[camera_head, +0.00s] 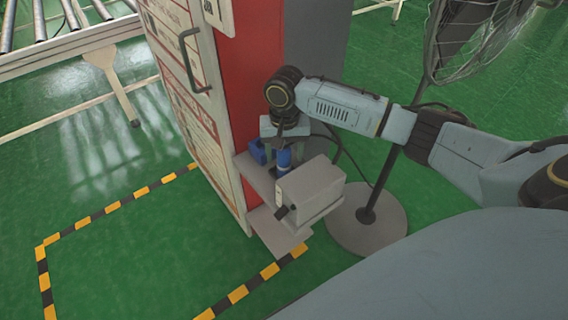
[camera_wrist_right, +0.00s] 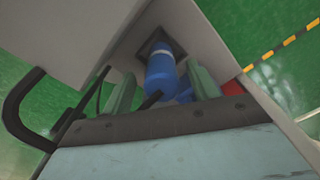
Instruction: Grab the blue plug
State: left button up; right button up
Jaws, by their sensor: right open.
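The blue plug (camera_head: 284,158) stands on a grey shelf (camera_head: 255,175) at the side of a red and white cabinet. In the right wrist view the plug (camera_wrist_right: 160,74) has a pale band and sits in a dark square socket (camera_wrist_right: 147,49). My right gripper (camera_head: 284,146) is over the plug from above. In the wrist view its two fingers (camera_wrist_right: 161,80) are on either side of the plug, with gaps showing, so it is open. The plug's lower end is partly hidden in the head view. My left gripper is not in view.
A grey box (camera_head: 312,184) stands close to the plug. A smaller blue part (camera_head: 257,151) is just left of it. The cabinet (camera_head: 255,70) rises behind. A fan on a round base (camera_head: 367,225) stands to the right. Green floor with black-yellow tape (camera_head: 110,207) is clear at left.

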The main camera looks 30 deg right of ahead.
aim_at(284, 160)
notch_tip(284, 160, down, 3)
jog(key=shift+w+r+b, duration=0.1)
jog(key=shift+b, duration=0.2)
jog(key=shift+f, duration=0.2)
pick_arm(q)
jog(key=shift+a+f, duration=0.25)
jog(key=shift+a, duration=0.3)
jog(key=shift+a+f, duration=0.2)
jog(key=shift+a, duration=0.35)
pick_arm(e)
jog(key=shift+c, duration=0.2)
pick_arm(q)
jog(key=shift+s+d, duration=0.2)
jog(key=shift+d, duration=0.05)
pick_arm(e)
jog(key=c, duration=1.1)
